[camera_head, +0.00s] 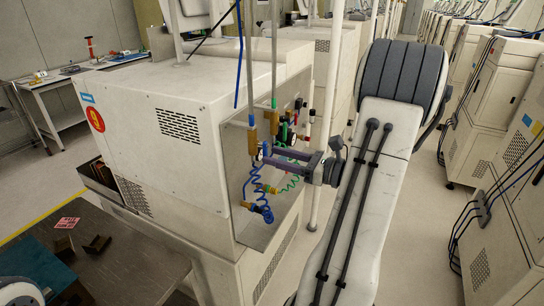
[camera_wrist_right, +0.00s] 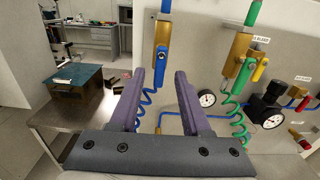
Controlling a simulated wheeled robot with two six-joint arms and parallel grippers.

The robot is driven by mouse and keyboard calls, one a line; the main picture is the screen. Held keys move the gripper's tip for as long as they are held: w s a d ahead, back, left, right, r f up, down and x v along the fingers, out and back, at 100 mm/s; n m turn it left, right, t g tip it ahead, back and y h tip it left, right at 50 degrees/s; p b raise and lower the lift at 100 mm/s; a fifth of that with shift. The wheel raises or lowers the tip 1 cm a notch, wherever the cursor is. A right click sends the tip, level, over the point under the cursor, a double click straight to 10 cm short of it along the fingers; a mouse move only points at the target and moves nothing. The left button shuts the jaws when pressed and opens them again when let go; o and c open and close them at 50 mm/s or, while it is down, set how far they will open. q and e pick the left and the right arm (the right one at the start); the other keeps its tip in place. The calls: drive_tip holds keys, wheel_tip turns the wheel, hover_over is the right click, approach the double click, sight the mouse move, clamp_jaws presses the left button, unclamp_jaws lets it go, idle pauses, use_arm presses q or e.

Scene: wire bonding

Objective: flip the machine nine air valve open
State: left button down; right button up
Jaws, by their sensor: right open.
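Machine nine (camera_head: 165,135) is the large cream cabinet with a red round "9" badge (camera_head: 95,119). Its side panel carries a brass valve with a blue lever (camera_head: 252,142) on a blue vertical line. The valve also shows in the right wrist view (camera_wrist_right: 161,53), where the short blue lever hangs along the brass body. My right gripper (camera_head: 268,156) is open and empty in front of the panel. In the right wrist view, its purple fingers (camera_wrist_right: 159,78) stand to either side below the blue lever, apart from it. My left gripper is not in view.
Right of the blue valve are a brass valve with green fittings (camera_wrist_right: 238,52), a yellow lever (camera_wrist_right: 261,70), round gauges (camera_wrist_right: 207,98) and a black regulator (camera_wrist_right: 268,107). Coiled blue and green hoses hang near my fingers. A dark table (camera_head: 125,265) stands at lower left.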

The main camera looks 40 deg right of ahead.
drive_tip(key=b+v, duration=0.1)
drive_tip(key=v, duration=0.7)
drive_tip(key=shift+s, duration=0.2)
drive_tip(key=shift+d, duration=0.1)
